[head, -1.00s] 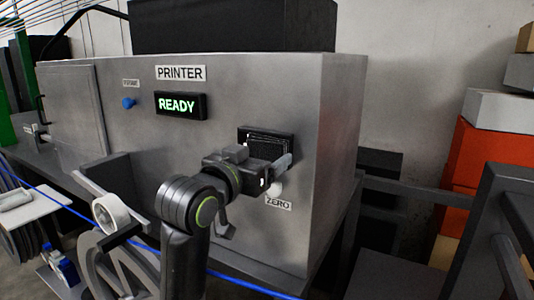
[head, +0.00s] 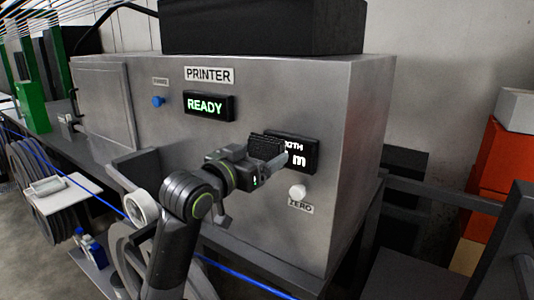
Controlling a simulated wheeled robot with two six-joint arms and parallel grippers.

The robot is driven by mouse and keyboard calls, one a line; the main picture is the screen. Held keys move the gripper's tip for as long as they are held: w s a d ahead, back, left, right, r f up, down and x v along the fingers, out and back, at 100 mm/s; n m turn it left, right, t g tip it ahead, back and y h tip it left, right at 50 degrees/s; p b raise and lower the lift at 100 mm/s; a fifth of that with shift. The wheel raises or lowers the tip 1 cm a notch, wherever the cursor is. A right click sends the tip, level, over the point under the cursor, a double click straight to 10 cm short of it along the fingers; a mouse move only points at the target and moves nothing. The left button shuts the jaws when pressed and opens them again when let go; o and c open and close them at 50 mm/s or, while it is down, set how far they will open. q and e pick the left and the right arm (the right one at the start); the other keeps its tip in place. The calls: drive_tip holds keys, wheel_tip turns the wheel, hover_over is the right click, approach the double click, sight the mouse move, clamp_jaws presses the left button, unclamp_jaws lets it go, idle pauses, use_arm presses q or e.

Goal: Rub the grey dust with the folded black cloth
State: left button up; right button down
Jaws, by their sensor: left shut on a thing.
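My left gripper (head: 264,160) is shut on the folded black cloth (head: 266,147), a small dark textured pad. It holds the cloth up at the left part of the black length display (head: 312,155) on the printer's front. The display's right part shows white lettering; its left part is hidden behind the cloth and gripper. I cannot tell whether the cloth touches the display. I cannot make out any grey dust on the part that shows. My right gripper is not in view.
The grey printer (head: 240,75) has a READY display (head: 208,105), a blue button (head: 157,101) and a white ZERO knob (head: 297,191) below the length display. A blue cable (head: 245,277) runs low across the front. Orange and white boxes (head: 495,170) stand at right.

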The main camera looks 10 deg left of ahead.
use_arm(q)
drive_tip(key=shift+w+a, duration=0.1)
drive_tip(key=shift+a, duration=0.15)
drive_tip(key=shift+d, duration=0.1)
drive_tip(key=shift+s+p, duration=0.3)
drive_tip(key=shift+s, duration=0.1)
drive_tip(key=shift+p+v, duration=1.25)
drive_tip(key=shift+v, duration=1.4)
